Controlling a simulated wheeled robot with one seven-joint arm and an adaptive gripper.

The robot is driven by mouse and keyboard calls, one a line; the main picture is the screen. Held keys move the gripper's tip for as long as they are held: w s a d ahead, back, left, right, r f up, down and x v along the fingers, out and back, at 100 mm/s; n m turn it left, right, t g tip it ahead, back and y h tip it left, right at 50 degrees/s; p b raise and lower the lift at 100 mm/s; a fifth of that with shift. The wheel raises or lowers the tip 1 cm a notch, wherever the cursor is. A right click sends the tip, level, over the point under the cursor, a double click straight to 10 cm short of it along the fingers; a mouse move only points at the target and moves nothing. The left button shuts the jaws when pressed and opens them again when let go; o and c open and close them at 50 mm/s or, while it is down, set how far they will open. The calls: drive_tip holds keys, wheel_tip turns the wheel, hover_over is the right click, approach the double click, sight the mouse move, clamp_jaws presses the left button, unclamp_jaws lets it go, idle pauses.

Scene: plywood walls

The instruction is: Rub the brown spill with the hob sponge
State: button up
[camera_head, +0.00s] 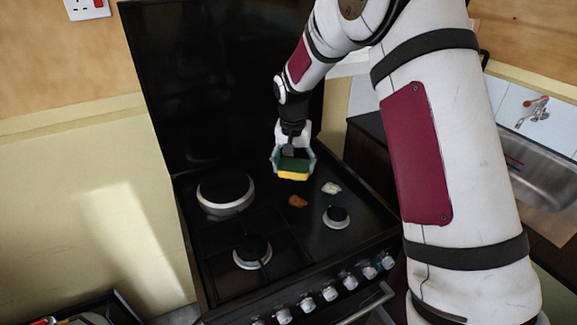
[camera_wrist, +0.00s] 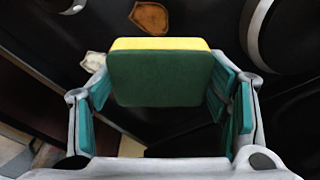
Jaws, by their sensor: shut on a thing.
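The sponge (camera_head: 293,175), yellow with a dark green scouring side, is held between the fingers of my gripper (camera_head: 293,160) above the black hob. In the wrist view the sponge (camera_wrist: 160,75) spans the gap between the teal finger pads of my gripper (camera_wrist: 162,95). The brown spill (camera_head: 298,201) lies on the hob just in front of the sponge, slightly right. It also shows in the wrist view (camera_wrist: 149,17), beyond the yellow edge of the sponge. The sponge appears apart from the spill; whether it touches the hob is unclear.
A whitish spill (camera_head: 331,188) lies right of the brown one. Burners stand at the left (camera_head: 225,192), front (camera_head: 252,251) and right (camera_head: 337,216). Knobs (camera_head: 330,293) line the hob's front edge. A sink (camera_head: 545,170) is at the right, and the raised black lid (camera_head: 225,80) stands behind.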

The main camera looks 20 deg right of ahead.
drive_tip(key=shift+w+f+b, duration=0.5)
drive_tip(key=shift+w+f, duration=0.25)
drive_tip(key=shift+f, duration=0.2)
drive_tip(key=b, duration=0.2)
hover_over(292, 193)
drive_tip(key=shift+s+f, duration=0.15)
drive_tip(key=shift+f, duration=1.3)
drive_tip(key=shift+s+f, duration=0.15)
drive_tip(key=shift+f, duration=1.25)
drive_tip(key=shift+f+b, duration=0.4)
drive_tip(key=shift+f, duration=0.55)
